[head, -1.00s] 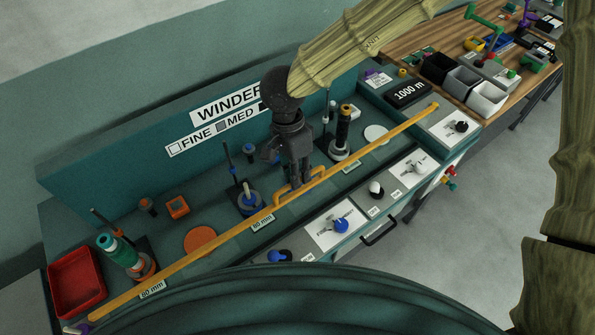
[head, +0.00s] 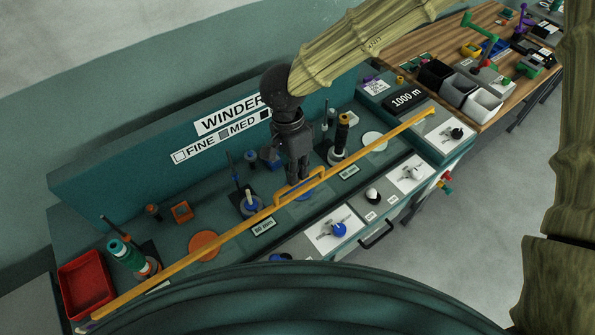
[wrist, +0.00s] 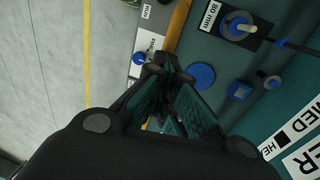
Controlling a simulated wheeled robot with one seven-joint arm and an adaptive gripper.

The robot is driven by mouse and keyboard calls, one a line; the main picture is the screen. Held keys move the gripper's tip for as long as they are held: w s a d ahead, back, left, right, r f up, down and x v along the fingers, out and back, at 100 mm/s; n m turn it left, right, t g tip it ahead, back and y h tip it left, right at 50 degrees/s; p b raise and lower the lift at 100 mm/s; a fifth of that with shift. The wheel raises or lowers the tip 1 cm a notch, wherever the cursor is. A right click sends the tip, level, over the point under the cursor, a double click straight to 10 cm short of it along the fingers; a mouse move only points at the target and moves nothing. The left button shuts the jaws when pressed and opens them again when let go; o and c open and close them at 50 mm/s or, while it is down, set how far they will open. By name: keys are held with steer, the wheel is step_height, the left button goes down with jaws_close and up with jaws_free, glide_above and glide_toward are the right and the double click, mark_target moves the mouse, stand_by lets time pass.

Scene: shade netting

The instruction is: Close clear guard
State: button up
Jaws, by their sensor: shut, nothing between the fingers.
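The clear guard shows mainly by its long yellow bar (head: 228,230), which runs diagonally above the winder's front deck. The clear panel itself is hard to make out. A yellow loop handle (head: 319,175) stands at the bar's middle. My gripper (head: 297,182) points down behind the bar, right by the handle. Its fingers are shut and empty; whether they touch the handle or bar is unclear. In the wrist view the shut fingertips (wrist: 168,78) are beside the yellow bar (wrist: 176,28), partly hiding it.
Behind the bar stand several spindles, including a green spool (head: 124,254) and a dark spool (head: 341,130). A red tray (head: 86,282) sits at the left end. Knobs such as the blue one (head: 339,230) line the front. A wooden bench (head: 425,43) stands at the right.

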steer(key=o, duration=0.7)
steer(key=shift+f, duration=0.15)
steer(key=r, duration=0.4)
steer(key=w+a+r, duration=0.1)
steer(key=r, duration=0.3)
steer(key=w+r, duration=0.1)
steer(key=r, duration=0.2)
steer(key=shift+a+r, duration=0.15)
steer(key=shift+r, duration=0.25)
